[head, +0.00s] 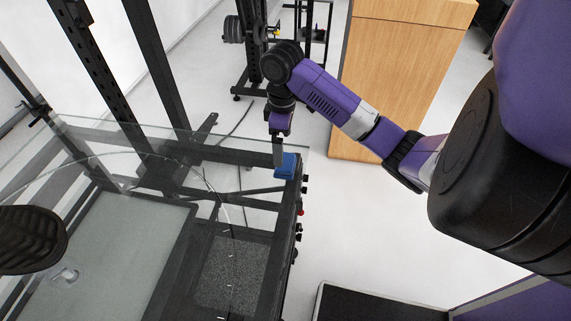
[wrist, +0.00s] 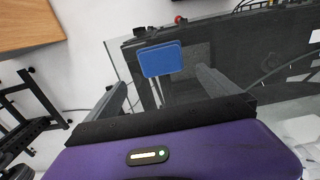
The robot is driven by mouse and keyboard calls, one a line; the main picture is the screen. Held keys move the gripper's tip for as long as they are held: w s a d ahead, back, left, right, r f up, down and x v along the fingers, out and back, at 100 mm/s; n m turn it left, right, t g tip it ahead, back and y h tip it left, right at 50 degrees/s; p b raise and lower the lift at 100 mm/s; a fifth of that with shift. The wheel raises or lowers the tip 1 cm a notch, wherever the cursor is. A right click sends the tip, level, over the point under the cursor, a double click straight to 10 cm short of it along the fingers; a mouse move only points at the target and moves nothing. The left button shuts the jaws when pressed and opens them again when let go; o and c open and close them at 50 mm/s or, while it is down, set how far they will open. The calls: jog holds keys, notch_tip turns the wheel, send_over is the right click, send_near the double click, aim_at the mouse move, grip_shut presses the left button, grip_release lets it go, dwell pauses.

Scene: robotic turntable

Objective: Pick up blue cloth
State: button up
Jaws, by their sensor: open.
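The blue cloth (head: 287,166) is a small, flat, folded-looking blue piece near the right edge of the glass-topped table in the head view. It also shows in the wrist view (wrist: 161,59) as a blue rectangle with rounded corners. My gripper (head: 279,157) points down just beside the cloth, and its fingers overlap the cloth's left side in the head view. In the wrist view my gripper (wrist: 160,88) is open, and the cloth shows beyond and between its two fingers. I cannot tell whether the fingers touch the cloth.
The glass tabletop (head: 150,135) stands on a dark frame with a red button (head: 300,212) on its right side. A dark round object (head: 30,240) is at the left. A wooden cabinet (head: 395,60) stands behind my arm. A weight rack (head: 245,30) is at the back.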

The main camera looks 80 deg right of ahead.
jog(key=shift+s+a+f, duration=0.1)
jog(key=shift+s+f, duration=0.05)
jog(key=shift+f, duration=0.75)
jog(key=shift+w+a+f+p, duration=0.1)
jog(key=shift+f+p, duration=0.2)
jog(key=shift+f, duration=1.2)
jog(key=shift+w+f+p, duration=0.1)
jog(key=shift+f+p, duration=0.15)
jog(key=shift+f, duration=1.2)
jog(key=c, duration=1.3)
jog(key=shift+r, duration=0.1)
notch_tip(320, 180, up, 20)
jog(key=p, duration=0.1)
